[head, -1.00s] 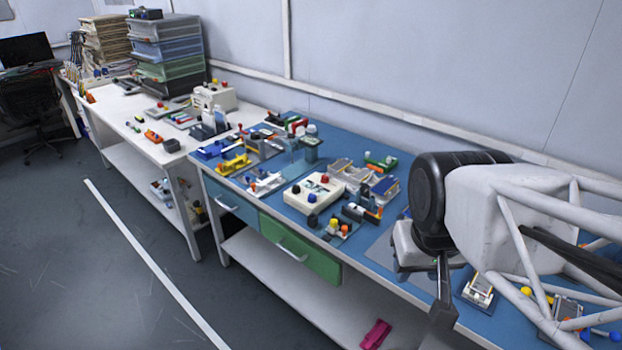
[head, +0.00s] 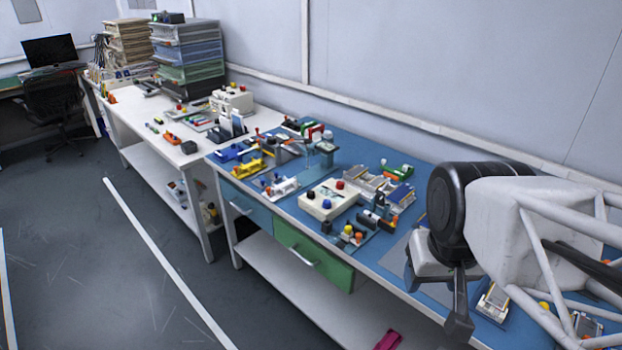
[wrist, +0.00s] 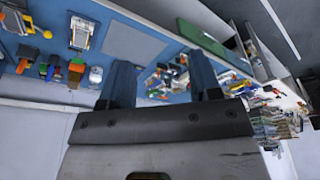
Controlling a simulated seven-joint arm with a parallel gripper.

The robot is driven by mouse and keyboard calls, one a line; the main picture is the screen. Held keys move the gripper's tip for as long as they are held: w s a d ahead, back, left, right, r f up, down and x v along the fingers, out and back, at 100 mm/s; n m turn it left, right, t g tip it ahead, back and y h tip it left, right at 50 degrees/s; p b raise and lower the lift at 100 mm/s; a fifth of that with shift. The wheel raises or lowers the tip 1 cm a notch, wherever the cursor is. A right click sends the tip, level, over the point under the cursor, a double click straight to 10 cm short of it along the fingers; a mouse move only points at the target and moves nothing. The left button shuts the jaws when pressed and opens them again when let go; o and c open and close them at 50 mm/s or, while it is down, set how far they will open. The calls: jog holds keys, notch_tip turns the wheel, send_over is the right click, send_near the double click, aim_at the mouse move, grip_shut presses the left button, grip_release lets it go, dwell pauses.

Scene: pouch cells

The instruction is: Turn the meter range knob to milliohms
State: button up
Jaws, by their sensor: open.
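Another white instrument box (head: 232,100) with coloured parts on top stands on the white bench further back. My gripper (head: 459,322) hangs at the front edge of the blue bench, to the right of the knobbed box and apart from it. In the wrist view my gripper (wrist: 168,85) shows two separated fingers with nothing held between them.
Yellow and white fixtures (head: 254,168) and other small devices crowd the blue bench's far half. A grey mat (head: 398,258) lies bare beside my arm. Stacked bins (head: 187,62) stand at the back. A pink object (head: 388,340) lies on the lower shelf. The floor at left is open.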

jog(key=w+a+r+n, duration=0.2)
jog(key=w+r+n, duration=0.1)
jog(key=w, duration=1.2)
jog(key=n+g, duration=0.3)
jog(key=n, duration=0.8)
send_over(311, 192)
notch_tip(311, 192, down, 22)
jog(key=shift+w+r, duration=0.1)
jog(key=shift+f, duration=3.9)
jog(key=shift+c, duration=0.3)
